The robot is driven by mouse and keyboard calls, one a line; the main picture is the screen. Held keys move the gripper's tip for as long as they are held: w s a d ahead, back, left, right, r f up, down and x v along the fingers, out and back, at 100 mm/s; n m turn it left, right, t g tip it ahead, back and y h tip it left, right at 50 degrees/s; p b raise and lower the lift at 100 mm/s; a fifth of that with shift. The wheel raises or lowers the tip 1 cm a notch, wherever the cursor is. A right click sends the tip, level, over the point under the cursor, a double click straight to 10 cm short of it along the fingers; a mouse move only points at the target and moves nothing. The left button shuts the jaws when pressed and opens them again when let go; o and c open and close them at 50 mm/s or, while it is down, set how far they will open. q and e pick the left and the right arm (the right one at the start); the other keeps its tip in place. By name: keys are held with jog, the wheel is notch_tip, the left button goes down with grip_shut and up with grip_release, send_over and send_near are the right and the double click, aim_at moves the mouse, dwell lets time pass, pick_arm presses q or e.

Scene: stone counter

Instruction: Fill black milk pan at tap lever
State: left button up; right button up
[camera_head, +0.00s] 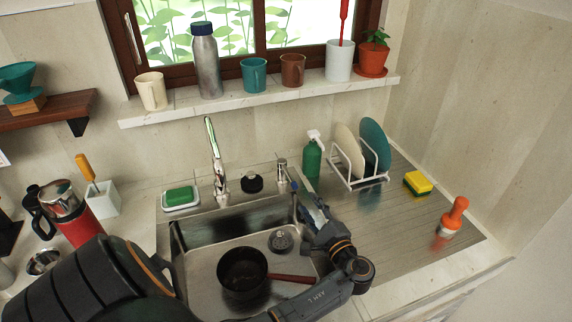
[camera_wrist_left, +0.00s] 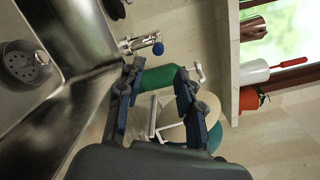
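The black milk pan (camera_head: 243,270) sits in the sink basin, its red-brown handle (camera_head: 291,278) pointing right towards my arm. Its inside looks dark; I cannot tell whether it holds water. The chrome tap (camera_head: 215,158) rises behind the basin, with no visible stream. The tap lever (camera_head: 282,170), a short chrome post with a blue knob, stands to its right. My left gripper (camera_head: 309,200) is just in front of the lever. In the left wrist view, its fingers (camera_wrist_left: 157,75) are apart and empty, with the lever's blue knob (camera_wrist_left: 158,48) just beyond them. My right gripper is out of view.
A green bottle (camera_head: 312,155) and a white plate rack (camera_head: 357,180) stand close behind my left gripper. A strainer (camera_head: 281,240) lies in the basin. A yellow sponge (camera_head: 418,183) and orange-handled brush (camera_head: 453,217) are on the drainboard, whose middle is clear.

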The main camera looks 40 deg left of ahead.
aim_at(291, 181)
pick_arm(q)
jog(key=b+x, duration=0.1)
jog(key=x, duration=0.7)
jog(key=b+x, duration=0.1)
jog(key=x, duration=0.3)
jog(key=shift+a+f+b, duration=0.2)
jog(key=shift+f+b, duration=0.1)
jog(key=shift+b, duration=0.05)
jog(key=shift+x, duration=0.9)
jog(key=shift+r, duration=0.1)
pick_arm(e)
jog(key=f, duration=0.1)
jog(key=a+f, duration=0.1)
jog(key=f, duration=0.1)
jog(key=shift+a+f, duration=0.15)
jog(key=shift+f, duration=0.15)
pick_arm(q)
jog(key=shift+d, duration=0.1)
grip_shut()
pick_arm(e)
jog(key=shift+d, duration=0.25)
